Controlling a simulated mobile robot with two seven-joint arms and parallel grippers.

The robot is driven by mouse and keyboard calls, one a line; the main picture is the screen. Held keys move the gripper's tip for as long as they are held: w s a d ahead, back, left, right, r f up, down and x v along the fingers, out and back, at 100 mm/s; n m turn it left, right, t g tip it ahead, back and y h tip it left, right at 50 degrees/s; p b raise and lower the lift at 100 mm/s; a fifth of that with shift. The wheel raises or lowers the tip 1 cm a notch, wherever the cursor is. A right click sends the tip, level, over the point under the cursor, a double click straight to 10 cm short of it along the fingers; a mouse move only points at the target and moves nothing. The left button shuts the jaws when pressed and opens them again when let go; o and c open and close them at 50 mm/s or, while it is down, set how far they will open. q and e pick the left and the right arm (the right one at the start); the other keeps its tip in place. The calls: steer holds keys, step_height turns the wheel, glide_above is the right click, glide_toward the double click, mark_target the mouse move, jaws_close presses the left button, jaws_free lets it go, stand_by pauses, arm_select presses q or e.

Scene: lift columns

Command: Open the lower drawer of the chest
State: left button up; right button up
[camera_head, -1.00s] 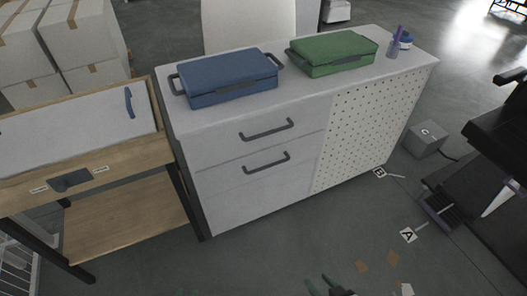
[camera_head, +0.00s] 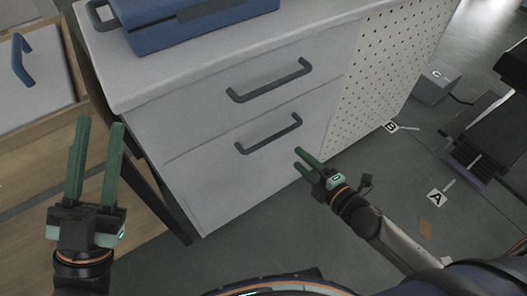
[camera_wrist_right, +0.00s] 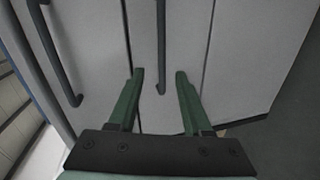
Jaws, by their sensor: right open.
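The chest's lower drawer (camera_head: 225,178) is pale grey and looks shut, with a dark bar handle (camera_head: 268,134) on its front. My right gripper (camera_head: 299,158) is open and empty, just below the right end of that handle. In the right wrist view the lower handle (camera_wrist_right: 161,45) ends in the gap between the two green fingertips (camera_wrist_right: 159,74); I cannot tell how far in front of the handle they are. My left gripper (camera_head: 100,123) is open and empty, in front of the wooden table at the left, away from the handles.
The upper drawer's handle (camera_head: 270,82) sits just above the lower one. A blue case (camera_head: 200,28) stands on the chest top. A wooden table (camera_head: 40,185) is close at the left. A perforated panel (camera_head: 385,70) fills the chest's right side.

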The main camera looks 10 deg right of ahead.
mark_target(275, 139)
arm_select(q)
steer(key=s+f+h+b, duration=0.1)
steer(key=s+f+m+h+b, duration=0.1)
steer(key=b, duration=0.1)
steer(key=shift+d+h, duration=0.3)
arm_select(e)
steer(key=shift+n, duration=0.7)
steer(key=x, duration=1.3)
steer(key=shift+a+f, duration=0.1)
steer(key=shift+f, duration=0.15)
jaws_close()
